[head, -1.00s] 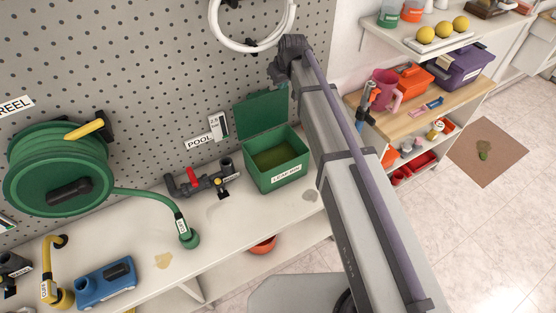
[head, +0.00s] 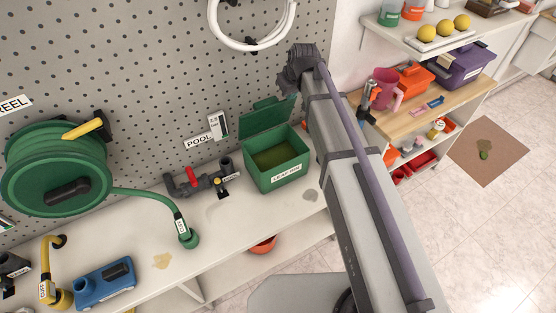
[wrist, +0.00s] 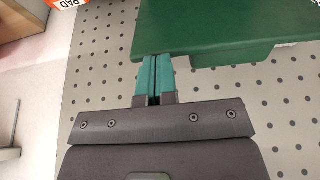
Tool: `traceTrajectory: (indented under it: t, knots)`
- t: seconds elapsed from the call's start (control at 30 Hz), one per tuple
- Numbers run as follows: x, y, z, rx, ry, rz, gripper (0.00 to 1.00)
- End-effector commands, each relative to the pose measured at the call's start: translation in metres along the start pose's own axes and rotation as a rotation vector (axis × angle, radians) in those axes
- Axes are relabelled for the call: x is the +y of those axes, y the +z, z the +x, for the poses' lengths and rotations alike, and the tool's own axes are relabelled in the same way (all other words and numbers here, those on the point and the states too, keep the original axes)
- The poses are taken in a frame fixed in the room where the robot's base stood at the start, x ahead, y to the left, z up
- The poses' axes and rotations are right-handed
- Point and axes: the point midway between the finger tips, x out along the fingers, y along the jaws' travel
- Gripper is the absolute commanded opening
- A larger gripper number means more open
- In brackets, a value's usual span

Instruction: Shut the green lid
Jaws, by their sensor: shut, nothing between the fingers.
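The green lid (head: 268,115) is hinged at the back of the green bin (head: 278,172), which stands on the white bench against the pegboard. The lid is raised and tilted, and the bin's inside shows below it. In the wrist view the lid (wrist: 225,28) fills the upper right. My gripper (wrist: 154,62) is shut and empty, with its teal fingertips at the lid's lower edge. They look to be touching it or very close. In the head view my arm hides the gripper.
A dark grey pipe with a red valve handle (head: 190,180) stands just left of the bin. A green hose reel (head: 58,170) hangs further left. A white hose loop (head: 252,46) hangs above on the pegboard. The bench in front of the bin is mostly clear.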

Motion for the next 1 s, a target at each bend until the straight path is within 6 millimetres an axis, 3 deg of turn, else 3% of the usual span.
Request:
traceTrajectory:
  t: [0.03, 0.27, 1.0]
  knots:
    - [-0.004, -0.002, 0.009, 0.003, -0.009, -0.002, 0.0]
    - [-0.004, 0.0, 0.01, 0.004, -0.009, -0.003, 0.0]
    - [-0.002, 0.034, 0.019, 0.009, -0.006, -0.003, 0.0]
